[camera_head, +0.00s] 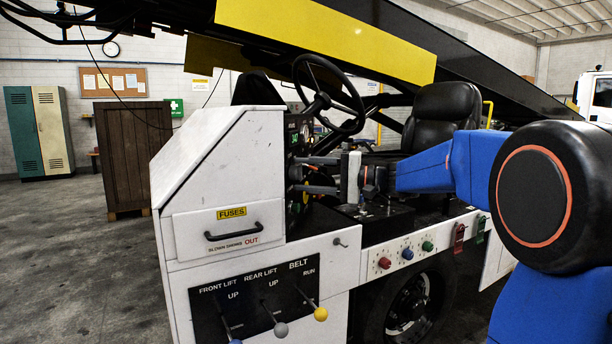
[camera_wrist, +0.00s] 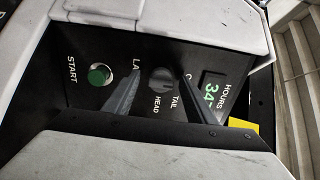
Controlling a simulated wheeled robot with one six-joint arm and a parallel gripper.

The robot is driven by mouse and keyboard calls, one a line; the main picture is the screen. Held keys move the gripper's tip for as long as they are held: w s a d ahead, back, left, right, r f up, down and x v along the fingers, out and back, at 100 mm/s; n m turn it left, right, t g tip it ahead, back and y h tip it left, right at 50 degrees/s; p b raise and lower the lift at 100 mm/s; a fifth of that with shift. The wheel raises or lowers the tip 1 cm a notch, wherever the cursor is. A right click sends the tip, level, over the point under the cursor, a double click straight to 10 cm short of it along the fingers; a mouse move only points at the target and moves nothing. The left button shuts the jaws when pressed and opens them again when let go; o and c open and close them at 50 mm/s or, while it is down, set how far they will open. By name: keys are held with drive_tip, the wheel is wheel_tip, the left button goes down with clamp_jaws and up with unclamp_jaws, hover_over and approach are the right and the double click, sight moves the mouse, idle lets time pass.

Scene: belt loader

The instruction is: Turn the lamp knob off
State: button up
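The lamp knob (camera_wrist: 163,81) is a dark round knob on the black panel in the wrist view. HEAD and TAIL are printed below it. A partly covered label starting LA is to its left, and a letter at its upper right is partly hidden by a finger. I cannot tell which mark the knob points to. My gripper (camera_wrist: 161,73) is open, with one finger on each side of the knob and a gap showing on both sides. In the head view my gripper (camera_head: 303,175) reaches left to the panel, and the knob cannot be made out.
A green START button (camera_wrist: 99,74) is left of the knob, and an HOURS display (camera_wrist: 213,88) is close on its right. In the head view the steering wheel (camera_head: 328,95) stands above my gripper, the seat (camera_head: 442,115) behind my arm, and the white fuse housing (camera_head: 220,165) left of the panel.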

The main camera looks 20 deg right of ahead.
drive_tip(key=shift+d, duration=0.15)
drive_tip(key=v, duration=1.7)
drive_tip(key=shift+s, duration=0.1)
drive_tip(key=s+a+f+n+g+h, duration=0.1)
drive_tip(key=s+a+f+g+h, duration=0.45)
drive_tip(key=s+a+f, duration=0.9)
drive_tip(key=s+d+f+n+h, duration=0.2)
drive_tip(key=s+f+h, duration=0.3)
drive_tip(key=s+f, duration=0.3)
drive_tip(key=s+d+f+n+t+h, duration=0.1)
drive_tip(key=s+d+f+n+h, duration=0.1)
drive_tip(key=s+d+f+h, duration=0.3)
drive_tip(key=s+f, duration=0.3)
drive_tip(key=shift+s+n, duration=0.2)
drive_tip(key=shift+n, duration=0.2)
